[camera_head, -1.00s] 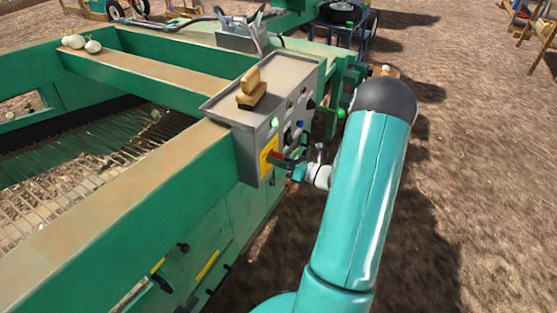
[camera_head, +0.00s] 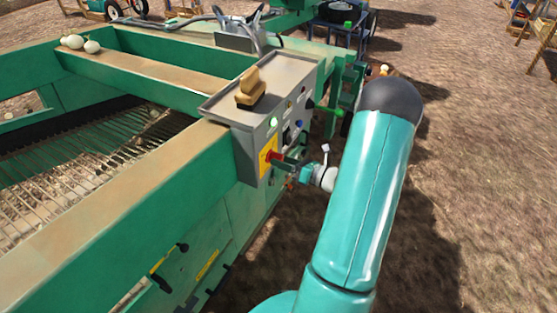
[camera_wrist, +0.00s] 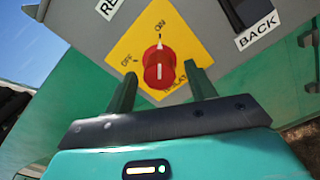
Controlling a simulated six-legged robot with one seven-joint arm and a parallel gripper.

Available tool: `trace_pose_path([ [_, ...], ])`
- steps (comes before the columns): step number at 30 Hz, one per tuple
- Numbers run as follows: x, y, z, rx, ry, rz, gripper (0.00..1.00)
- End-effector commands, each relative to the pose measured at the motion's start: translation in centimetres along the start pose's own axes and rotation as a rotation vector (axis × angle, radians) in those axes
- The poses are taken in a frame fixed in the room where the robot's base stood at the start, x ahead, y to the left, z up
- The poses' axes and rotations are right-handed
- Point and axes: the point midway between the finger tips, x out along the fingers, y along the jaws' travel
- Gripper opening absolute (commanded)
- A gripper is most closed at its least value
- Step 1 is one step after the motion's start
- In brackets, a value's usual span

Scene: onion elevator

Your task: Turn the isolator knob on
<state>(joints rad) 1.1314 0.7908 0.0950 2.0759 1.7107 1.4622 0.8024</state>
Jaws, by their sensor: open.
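The red isolator knob (camera_wrist: 159,67) sits on a yellow plate (camera_wrist: 128,42) in the wrist view. Its white pointer line points up, toward the word at the top that looks like ON; another label, likely OFF, is at its left. My gripper (camera_wrist: 161,72) is open, with one finger low on each side of the knob; I cannot tell whether they touch it. In the head view the knob (camera_head: 274,157) and yellow plate (camera_head: 266,160) show on the near end of the grey control box (camera_head: 248,150). My gripper (camera_head: 284,162) is just right of the knob, partly hard to make out.
The box's face has a lit green lamp (camera_head: 273,122), a blue button (camera_head: 299,123) and other controls. A green machine frame (camera_head: 150,190) extends left, with onions (camera_head: 91,46) behind. Open ground is at right.

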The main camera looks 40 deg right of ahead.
Motion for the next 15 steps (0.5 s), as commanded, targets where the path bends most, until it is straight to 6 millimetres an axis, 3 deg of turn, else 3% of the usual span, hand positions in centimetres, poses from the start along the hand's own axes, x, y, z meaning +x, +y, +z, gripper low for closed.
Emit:
trace_pose_path([
  [9, -7.2, -0.1, 0.0, 0.001, -0.001, -0.004, 0.55],
  [15, -10.5, 0.0, 0.0, 0.001, -0.001, -0.003, 0.55],
])
